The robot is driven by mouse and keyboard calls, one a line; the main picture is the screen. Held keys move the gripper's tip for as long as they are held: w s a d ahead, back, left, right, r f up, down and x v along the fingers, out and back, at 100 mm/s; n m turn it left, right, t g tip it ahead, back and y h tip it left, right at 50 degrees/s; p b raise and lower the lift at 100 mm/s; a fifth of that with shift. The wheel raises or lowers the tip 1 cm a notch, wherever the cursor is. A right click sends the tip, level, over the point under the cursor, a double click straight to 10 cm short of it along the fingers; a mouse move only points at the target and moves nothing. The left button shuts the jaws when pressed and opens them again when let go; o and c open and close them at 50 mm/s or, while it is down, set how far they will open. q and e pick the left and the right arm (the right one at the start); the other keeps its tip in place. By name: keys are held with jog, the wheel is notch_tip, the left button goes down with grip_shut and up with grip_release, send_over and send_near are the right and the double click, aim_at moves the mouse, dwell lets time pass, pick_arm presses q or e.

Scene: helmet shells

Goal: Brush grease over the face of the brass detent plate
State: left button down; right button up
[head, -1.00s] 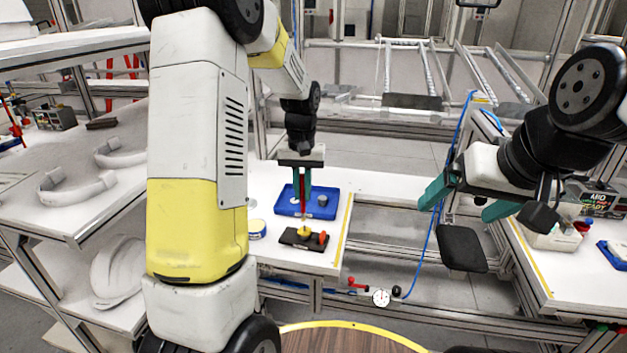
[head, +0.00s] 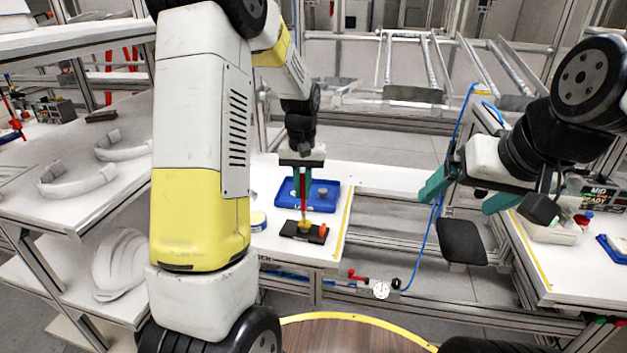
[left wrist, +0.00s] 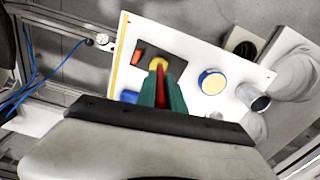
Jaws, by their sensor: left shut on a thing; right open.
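My left gripper (head: 303,200) is shut on a red-handled brush (head: 303,213), held upright over the workbench on the left. The brass detent plate (head: 305,226) is a small yellow disc on a dark base block (head: 290,231), with an orange-red piece (head: 323,231) at its right end. The brush's lower end is at the brass face; the bristles are too small to tell. In the left wrist view the red handle (left wrist: 160,88) lies between the teal fingers, in line with the brass disc (left wrist: 158,64). My right gripper (head: 464,192) is open and empty, to the right.
A blue tray (head: 288,192) with a small grey round part (head: 322,193) sits behind the base block. White helmet parts lie on the left shelves.

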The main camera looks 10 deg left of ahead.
pick_arm(q)
jog(key=shift+f, duration=1.4)
jog(key=shift+d+r, duration=0.1)
jog(key=shift+d, duration=0.2)
jog(key=shift+w+d, duration=0.1)
jog(key=shift+w+d, duration=0.2)
jog(key=shift+d, duration=0.05)
jog(key=shift+w, duration=0.35)
jog(key=shift+w, duration=0.15)
jog(key=shift+w+a, duration=0.1)
jog(key=shift+w, duration=0.1)
jog(key=shift+w+a, duration=0.25)
jog(key=shift+w+a, duration=0.1)
jog(key=shift+a, duration=0.2)
